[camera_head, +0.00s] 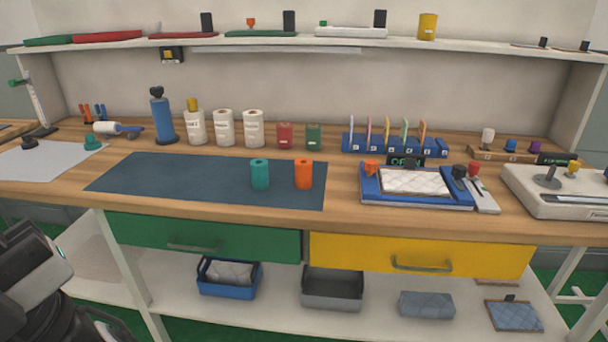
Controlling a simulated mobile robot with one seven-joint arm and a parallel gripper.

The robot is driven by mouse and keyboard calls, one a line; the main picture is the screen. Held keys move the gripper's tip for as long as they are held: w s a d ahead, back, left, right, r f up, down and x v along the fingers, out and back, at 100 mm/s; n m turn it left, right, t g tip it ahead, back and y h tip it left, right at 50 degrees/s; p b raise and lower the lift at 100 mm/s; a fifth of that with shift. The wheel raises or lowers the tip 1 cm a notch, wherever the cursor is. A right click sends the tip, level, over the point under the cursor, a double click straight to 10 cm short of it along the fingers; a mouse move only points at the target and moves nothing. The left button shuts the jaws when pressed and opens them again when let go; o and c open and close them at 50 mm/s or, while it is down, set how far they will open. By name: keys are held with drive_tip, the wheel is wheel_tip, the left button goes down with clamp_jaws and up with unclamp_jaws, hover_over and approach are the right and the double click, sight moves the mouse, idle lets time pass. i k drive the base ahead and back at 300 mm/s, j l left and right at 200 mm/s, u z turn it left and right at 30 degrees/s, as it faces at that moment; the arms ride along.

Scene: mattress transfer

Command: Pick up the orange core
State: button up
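The orange core (304,174) is a short upright cylinder with a hole in its top. It stands near the right end of the dark blue mat (210,186) on the wooden workbench. A teal core (260,173) of like shape stands upright to its left, with a gap between them. Part of my dark arm (45,285) shows at the lower left, well below and left of the orange core. My gripper's fingertips cannot be made out.
A blue tray with a quilted white pad (415,182) lies right of the mat. White rolls (223,127), a red container (284,135) and a green one (313,137) stand behind. A shelf (480,41) runs above. The mat's left part is clear.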

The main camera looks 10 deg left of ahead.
sight(303, 166)
drive_tip(key=i+l+u, duration=0.1)
drive_tip(key=l+u, duration=0.15)
drive_tip(key=u, duration=0.2)
drive_tip(key=i+l+u, duration=0.1)
drive_tip(key=l+u, duration=0.15)
drive_tip(key=u, duration=0.2)
drive_tip(key=l+u, duration=0.25)
drive_tip(key=l, duration=1.6)
drive_tip(key=i+u, duration=0.05)
